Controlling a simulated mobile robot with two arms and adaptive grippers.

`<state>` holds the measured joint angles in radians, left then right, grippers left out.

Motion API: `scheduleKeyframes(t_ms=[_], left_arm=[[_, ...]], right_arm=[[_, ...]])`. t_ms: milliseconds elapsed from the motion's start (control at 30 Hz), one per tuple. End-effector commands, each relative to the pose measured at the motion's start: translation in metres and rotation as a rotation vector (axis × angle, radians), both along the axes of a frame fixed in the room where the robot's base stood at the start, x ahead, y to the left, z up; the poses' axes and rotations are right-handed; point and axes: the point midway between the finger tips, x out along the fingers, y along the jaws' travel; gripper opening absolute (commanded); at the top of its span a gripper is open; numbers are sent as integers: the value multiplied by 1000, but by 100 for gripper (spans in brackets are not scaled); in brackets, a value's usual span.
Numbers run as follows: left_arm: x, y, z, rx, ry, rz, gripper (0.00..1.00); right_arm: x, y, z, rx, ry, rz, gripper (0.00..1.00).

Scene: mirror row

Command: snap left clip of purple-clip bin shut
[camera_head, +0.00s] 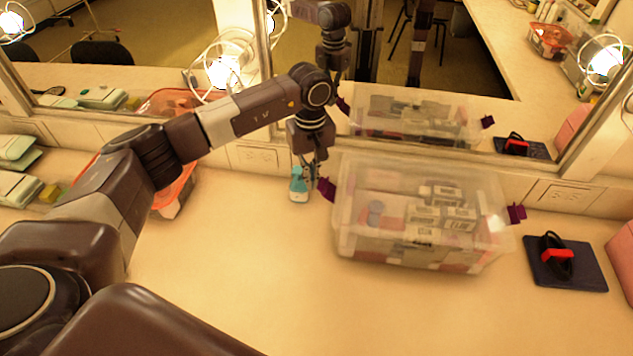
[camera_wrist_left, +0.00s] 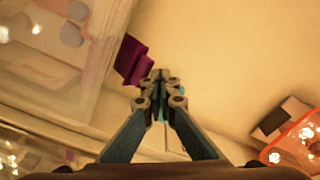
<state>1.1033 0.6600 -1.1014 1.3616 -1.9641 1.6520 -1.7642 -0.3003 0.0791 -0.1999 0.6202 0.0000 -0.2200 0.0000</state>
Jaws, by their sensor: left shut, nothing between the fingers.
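The clear bin (camera_head: 352,235) stands on the counter, with white labelled boxes inside. Its left purple clip (camera_head: 327,188) sticks outward from the left side, and its right purple clip (camera_head: 516,213) sticks outward from the right side. My left gripper (camera_head: 313,183) points down just left of the left clip. In the left wrist view the fingertips (camera_wrist_left: 160,76) are together and empty, close beside the purple clip (camera_wrist_left: 131,59); I cannot tell whether they touch it. The bin's side (camera_wrist_left: 95,75) is at left there. My right gripper is not in view.
A small teal object (camera_head: 299,186) stands on the counter behind my left gripper. An orange-rimmed bin (camera_head: 172,200) is partly behind my left arm. A dark mat (camera_head: 565,264) with a black and red item lies at right. Mirrors (camera_head: 400,70) line the back. The front counter is clear.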

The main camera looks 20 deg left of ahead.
Motion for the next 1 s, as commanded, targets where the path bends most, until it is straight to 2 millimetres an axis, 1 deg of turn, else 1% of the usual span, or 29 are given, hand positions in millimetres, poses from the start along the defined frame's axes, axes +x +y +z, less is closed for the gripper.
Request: scheduleKeyframes(t_ms=[33, 100, 1000], left_arm=[[1, -5, 0, -4, -1, -4, 0], [1, -7, 1, -5, -1, -4, 0], [8, -36, 8, -3, 0, -2, 0]], right_arm=[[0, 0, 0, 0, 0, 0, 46], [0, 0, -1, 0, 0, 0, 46], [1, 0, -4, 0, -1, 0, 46]])
